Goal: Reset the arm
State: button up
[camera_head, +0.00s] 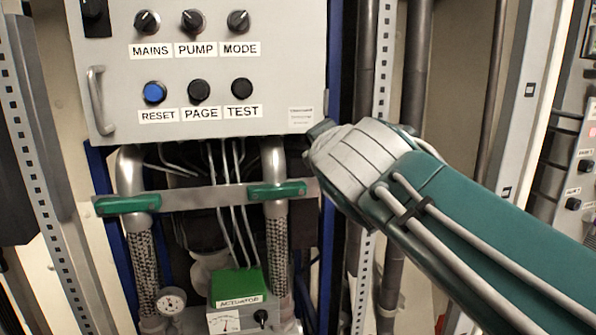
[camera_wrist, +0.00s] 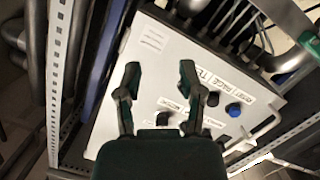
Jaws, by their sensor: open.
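My arm (camera_head: 480,225), green and grey, reaches in from the lower right in the head view. Its wrist end stops by the lower right corner of the grey control panel (camera_head: 270,75), and the fingers are hidden there. In the wrist view my gripper (camera_wrist: 160,82) is open, with two dark fingers apart and nothing between them. The panel (camera_wrist: 105,110) lies beyond the fingers and looks turned over. The blue RESET button (camera_head: 154,92) is at the panel's lower left; it also shows in the wrist view (camera_wrist: 233,109), right of the fingers.
Black PAGE (camera_head: 198,91) and TEST (camera_head: 242,89) buttons sit beside RESET, under a row of knobs. A metal handle (camera_head: 100,100) juts at the panel's left. Below are pipes with green clamps (camera_head: 277,190) and an ACTUATOR box (camera_head: 238,288). Upright rails and pipes flank my arm.

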jog(key=s+d+f+m+g+h, duration=0.25)
jog(key=s+d+f, duration=0.2)
jog(key=f, duration=0.45)
jog(key=s+d+f+m+g+h, duration=0.1)
jog(key=s+d+f+m+g, duration=0.15)
jog(key=s+d+f, duration=0.4)
jog(key=s+f+m+g+y, duration=0.1)
jog(key=s+f+g, duration=0.4)
jog(key=f, duration=1)
jog(key=s+m, duration=0.1)
jog(key=s, duration=0.2)
jog(key=shift+d+m, duration=0.3)
jog(key=shift+d, duration=0.1)
jog(key=shift+y, duration=0.25)
